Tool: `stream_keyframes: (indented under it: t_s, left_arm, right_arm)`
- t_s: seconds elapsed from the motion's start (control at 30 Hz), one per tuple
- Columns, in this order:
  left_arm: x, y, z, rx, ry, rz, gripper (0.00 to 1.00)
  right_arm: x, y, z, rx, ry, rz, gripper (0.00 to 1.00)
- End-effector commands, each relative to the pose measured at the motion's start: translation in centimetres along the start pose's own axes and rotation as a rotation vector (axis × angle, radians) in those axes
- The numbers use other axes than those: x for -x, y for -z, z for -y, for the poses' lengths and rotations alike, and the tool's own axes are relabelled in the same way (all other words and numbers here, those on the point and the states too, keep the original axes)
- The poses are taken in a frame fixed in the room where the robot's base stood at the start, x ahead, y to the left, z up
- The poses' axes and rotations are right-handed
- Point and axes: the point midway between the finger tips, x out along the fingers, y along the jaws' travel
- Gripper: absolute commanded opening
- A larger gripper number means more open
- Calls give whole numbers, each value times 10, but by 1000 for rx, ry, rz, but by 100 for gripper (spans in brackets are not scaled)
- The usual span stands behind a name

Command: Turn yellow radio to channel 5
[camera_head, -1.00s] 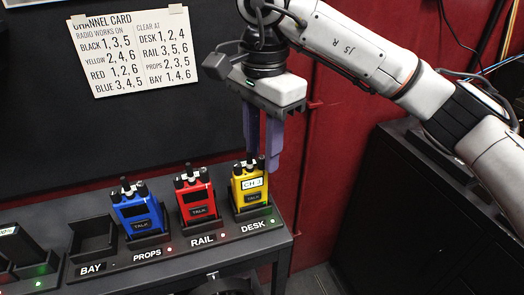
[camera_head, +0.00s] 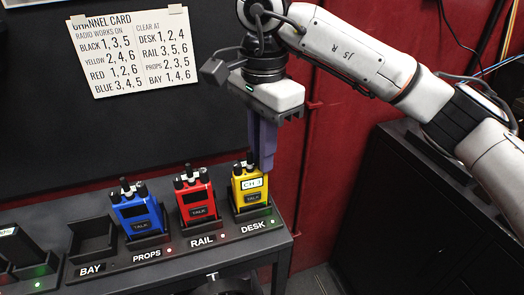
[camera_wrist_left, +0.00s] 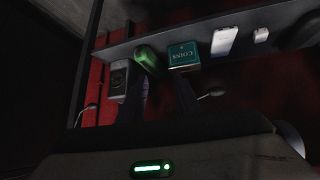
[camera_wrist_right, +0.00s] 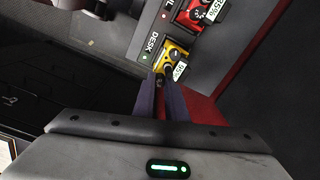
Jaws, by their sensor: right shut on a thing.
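The yellow radio (camera_head: 250,191) stands in the DESK slot of the rack (camera_head: 190,258); its screen reads CH and a digit that looks like 3, too small to be sure. It also shows in the wrist view (camera_wrist_right: 174,54). My right gripper (camera_head: 262,168) points down from above. Its fingers are shut on the small knob at the radio's top right, which they mostly hide. My left gripper (camera_wrist_left: 160,100) shows only in its own wrist view, its dark fingers apart and empty. The channel card (camera_head: 138,50) on the wall lists yellow 2, 4, 6 and desk 1, 2, 4.
The red radio (camera_head: 196,201) stands in RAIL and the blue radio (camera_head: 139,213) in PROPS, both close to the left. The BAY slot (camera_head: 92,240) is empty. A shelf (camera_wrist_left: 170,38) with a green COINS box (camera_wrist_left: 184,55) and small items lies before my left gripper.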

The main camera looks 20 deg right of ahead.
Motion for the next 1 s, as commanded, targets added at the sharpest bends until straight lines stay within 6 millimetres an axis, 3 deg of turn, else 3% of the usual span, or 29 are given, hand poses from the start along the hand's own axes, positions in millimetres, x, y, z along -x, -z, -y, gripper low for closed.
stream_keyframes:
  t_s: [0.7,1.0]
  left_arm:
    - [-6,-8,1,-1,0,7,31]
    - [-7,-7,0,-2,-1,3,31]
  right_arm:
    - [0,0,0,-488,2,-8,0]
    - [0,0,0,-616,1,-11,0]
